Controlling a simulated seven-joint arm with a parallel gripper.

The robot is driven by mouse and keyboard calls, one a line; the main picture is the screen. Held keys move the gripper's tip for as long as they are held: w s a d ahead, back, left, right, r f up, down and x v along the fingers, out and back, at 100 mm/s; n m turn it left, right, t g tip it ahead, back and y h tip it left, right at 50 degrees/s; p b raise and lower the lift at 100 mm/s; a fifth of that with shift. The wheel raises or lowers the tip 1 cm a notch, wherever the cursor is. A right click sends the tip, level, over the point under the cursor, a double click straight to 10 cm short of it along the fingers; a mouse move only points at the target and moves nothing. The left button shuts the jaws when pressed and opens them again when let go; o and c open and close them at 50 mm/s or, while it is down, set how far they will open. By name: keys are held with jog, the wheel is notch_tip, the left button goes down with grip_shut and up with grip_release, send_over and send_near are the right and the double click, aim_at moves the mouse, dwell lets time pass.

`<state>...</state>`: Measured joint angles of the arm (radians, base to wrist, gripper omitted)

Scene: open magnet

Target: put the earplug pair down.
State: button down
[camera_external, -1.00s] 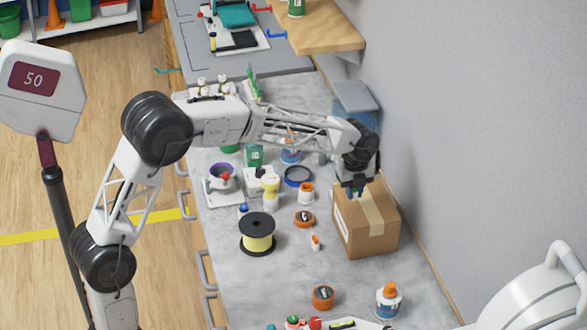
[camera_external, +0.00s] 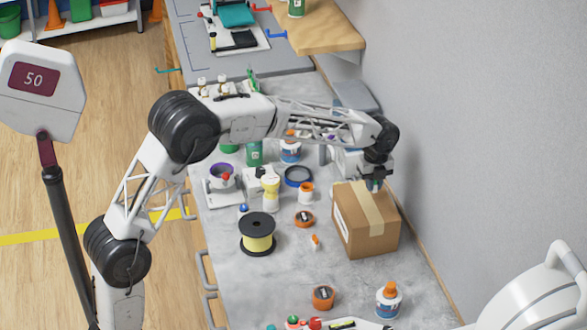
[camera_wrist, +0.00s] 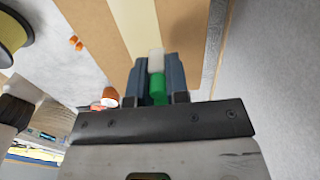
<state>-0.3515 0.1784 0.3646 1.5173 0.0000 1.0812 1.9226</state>
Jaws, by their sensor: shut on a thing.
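My gripper (camera_external: 375,186) is over the far part of the cardboard box (camera_external: 366,235). I cannot tell whether the piece touches the box.
Bare counter lies left of and in front of the box. The wall is close on the right.

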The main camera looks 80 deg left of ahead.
aim_at(372, 200)
jog(key=shift+f, duration=0.1)
jog(key=shift+f, duration=1.65)
jog(key=shift+f, duration=0.15)
jog(key=c, duration=1.1)
grip_release()
notch_tip(372, 200, up, 12)
jog(key=shift+r, duration=0.15)
